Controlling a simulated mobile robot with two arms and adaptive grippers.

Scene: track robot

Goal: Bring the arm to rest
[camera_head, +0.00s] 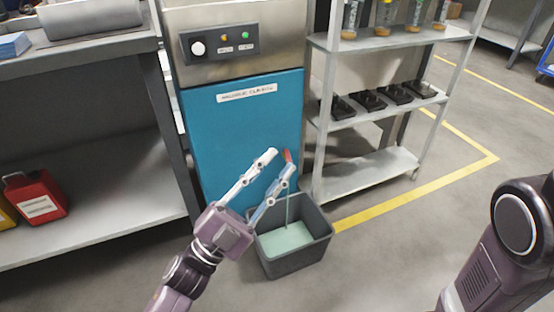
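My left gripper (281,161) reaches up from the bottom centre in front of the teal machine (235,125). Its two pale fingers are apart with nothing visible gripped between them. A small red part (288,156) shows right by the fingertips; I cannot tell whether they touch. My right arm (500,250) shows at the lower right edge, and its gripper is out of view.
A grey bin (290,262) holding pale green liquid stands under the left gripper, with a thin pale line above it. A metal shelf rack (370,175) stands right of the machine. A workbench (90,225) with a red container (38,198) is at left.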

